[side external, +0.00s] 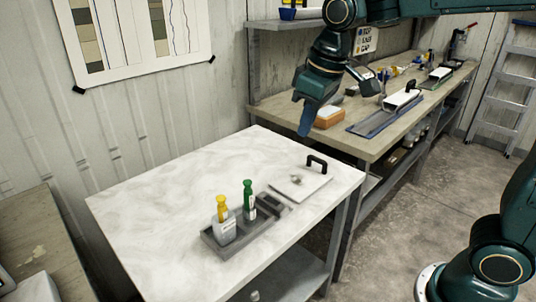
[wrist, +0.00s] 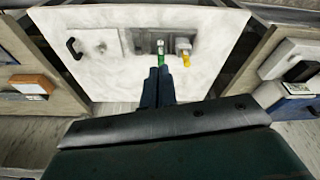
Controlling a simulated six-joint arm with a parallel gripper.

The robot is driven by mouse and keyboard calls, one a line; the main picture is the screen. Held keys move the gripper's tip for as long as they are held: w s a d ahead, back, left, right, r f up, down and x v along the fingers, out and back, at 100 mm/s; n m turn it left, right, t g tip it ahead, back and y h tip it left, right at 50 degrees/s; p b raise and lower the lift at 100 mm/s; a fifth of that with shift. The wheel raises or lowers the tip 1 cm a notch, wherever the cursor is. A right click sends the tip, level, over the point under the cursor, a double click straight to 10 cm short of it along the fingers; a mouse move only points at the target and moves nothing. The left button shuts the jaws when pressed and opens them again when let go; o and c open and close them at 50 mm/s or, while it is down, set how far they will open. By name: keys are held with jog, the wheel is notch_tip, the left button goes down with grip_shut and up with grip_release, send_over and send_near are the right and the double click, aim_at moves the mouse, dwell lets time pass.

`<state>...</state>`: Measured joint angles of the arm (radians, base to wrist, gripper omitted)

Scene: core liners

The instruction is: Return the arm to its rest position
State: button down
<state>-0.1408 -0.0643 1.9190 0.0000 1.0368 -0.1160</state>
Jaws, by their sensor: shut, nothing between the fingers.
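My gripper (side external: 306,122) is shut and empty. It hangs in the air above the far right corner of the white marbled table (side external: 150,205), apart from everything on it. In the wrist view my gripper's two blue fingers (wrist: 158,72) lie side by side, with the table (wrist: 205,75) beyond them. My dark green arm reaches in from the upper right in the side view.
A grey tray (side external: 212,241) on the table holds a yellow-topped bottle (side external: 222,210) and a green-topped one (side external: 249,195). A white plate with a black handle (side external: 316,163) lies beside it. A cluttered workbench (side external: 375,143) stands behind; the table's left half is clear.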

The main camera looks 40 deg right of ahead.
jog(key=s+d+f+m+t, duration=0.1)
jog(key=s+d, duration=0.1)
jog(key=s, duration=0.7)
jog(key=s+d+f+m+t, duration=0.1)
jog(key=s+d+f+m, duration=0.1)
jog(key=s, duration=0.7)
jog(key=shift+d+t, duration=0.4)
jog(key=shift+d, duration=0.15)
